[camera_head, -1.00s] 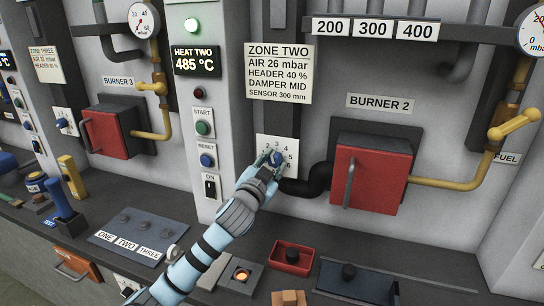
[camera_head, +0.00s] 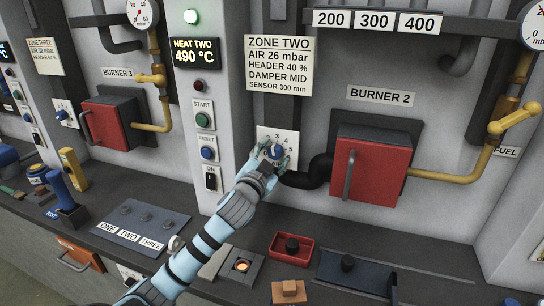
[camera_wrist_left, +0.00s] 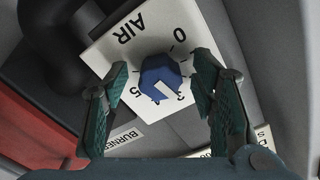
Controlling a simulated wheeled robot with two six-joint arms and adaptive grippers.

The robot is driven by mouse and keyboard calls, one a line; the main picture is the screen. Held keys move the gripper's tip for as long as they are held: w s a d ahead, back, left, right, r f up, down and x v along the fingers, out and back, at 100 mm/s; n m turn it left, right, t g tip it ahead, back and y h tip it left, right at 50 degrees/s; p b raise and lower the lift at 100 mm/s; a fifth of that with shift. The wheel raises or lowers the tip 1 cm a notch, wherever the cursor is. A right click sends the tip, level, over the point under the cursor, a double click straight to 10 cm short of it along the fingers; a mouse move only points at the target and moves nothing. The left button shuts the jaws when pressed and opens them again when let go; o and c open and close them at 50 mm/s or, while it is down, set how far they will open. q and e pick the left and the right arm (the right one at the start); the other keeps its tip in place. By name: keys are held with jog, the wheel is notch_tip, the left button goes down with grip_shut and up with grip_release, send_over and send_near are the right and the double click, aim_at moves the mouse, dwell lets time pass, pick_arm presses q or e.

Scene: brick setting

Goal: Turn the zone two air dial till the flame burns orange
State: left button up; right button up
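The zone two air dial is a blue knob (camera_head: 277,152) with a white pointer on a white numbered plate below the zone two card (camera_head: 279,66). It also shows in the left wrist view (camera_wrist_left: 160,80), its pointer toward the 3 and 4 side; the exact mark is unclear. My left gripper (camera_head: 273,155) is at the dial. In the left wrist view its fingers (camera_wrist_left: 160,85) are open, one on each side of the knob, with gaps between. The burner 2 door (camera_head: 367,170) is red and shut, hiding any flame behind it. My right gripper is not in view.
A black pipe (camera_head: 308,177) runs just right of the dial. A post with the START and RESET buttons (camera_head: 207,152) stands left. On the ledge are a block with a round orange glow (camera_head: 241,266), a red tray (camera_head: 275,258) and a dark tray (camera_head: 370,278).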

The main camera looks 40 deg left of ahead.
pick_arm(q)
jog(key=v, duration=1.2)
